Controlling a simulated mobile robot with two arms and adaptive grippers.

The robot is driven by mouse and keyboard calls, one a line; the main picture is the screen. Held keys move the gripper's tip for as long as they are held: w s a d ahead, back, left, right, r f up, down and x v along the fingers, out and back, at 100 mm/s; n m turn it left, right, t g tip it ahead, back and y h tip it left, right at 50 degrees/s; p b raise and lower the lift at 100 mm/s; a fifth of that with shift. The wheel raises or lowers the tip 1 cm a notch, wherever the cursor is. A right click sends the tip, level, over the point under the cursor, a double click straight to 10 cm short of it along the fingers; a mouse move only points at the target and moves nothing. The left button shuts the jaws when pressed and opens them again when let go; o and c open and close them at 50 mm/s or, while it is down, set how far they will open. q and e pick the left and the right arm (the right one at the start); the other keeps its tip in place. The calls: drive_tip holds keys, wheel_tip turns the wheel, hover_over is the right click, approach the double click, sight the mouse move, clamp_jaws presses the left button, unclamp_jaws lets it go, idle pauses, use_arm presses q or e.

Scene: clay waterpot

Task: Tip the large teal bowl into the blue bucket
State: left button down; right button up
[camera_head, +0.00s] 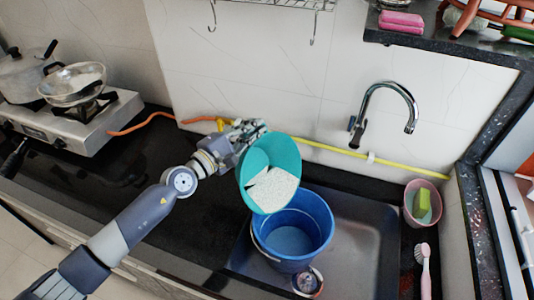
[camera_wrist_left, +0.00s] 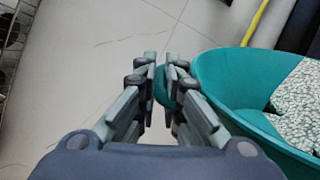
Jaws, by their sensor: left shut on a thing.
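The large teal bowl (camera_head: 256,158) is tilted on its side above the left rim of the blue bucket (camera_head: 323,215), its opening facing right. White grain-like material (camera_head: 272,188) lies in its lower part. My left gripper (camera_head: 258,128) is shut on the bowl's upper left rim. The left wrist view shows the fingers (camera_wrist_left: 165,85) pinching the edge of the bowl (camera_wrist_left: 225,75), with the white material (camera_wrist_left: 300,105) inside. The bucket stands upright in the sink, and its visible inside looks empty. My right gripper is not in view.
The dark sink (camera_head: 365,240) has free room right of the bucket. A small round item (camera_head: 308,281) sits before the bucket. A faucet (camera_head: 390,100) rises behind. A pink cup (camera_head: 422,205) with sponges and a pink brush (camera_head: 424,265) stand right. A stove (camera_head: 75,115) is at left.

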use_arm(q)
drive_tip(key=shift+s+d+r+m+p, duration=0.65)
drive_tip(key=shift+s+d+p, duration=0.25)
drive_tip(key=shift+p, duration=0.65)
drive_tip(key=shift+d+r, duration=0.1)
drive_tip(key=shift+r, duration=0.05)
idle(0.4)
drive_tip(key=shift+s+d+r+m+p, duration=0.3)
drive_tip(key=shift+s+d+p, duration=0.25)
drive_tip(key=shift+p, duration=0.45)
drive_tip(key=shift+s+d+r+m+p, duration=0.2)
drive_tip(key=shift+s+d+p, duration=0.3)
drive_tip(key=shift+p, duration=0.45)
drive_tip(key=shift+s, duration=0.1)
drive_tip(key=shift+s+d+r+m, duration=0.25)
drive_tip(key=shift+s+d+m, duration=0.5)
drive_tip(key=shift+s+d, duration=0.3)
drive_tip(key=shift+d, duration=0.15)
idle(0.8)
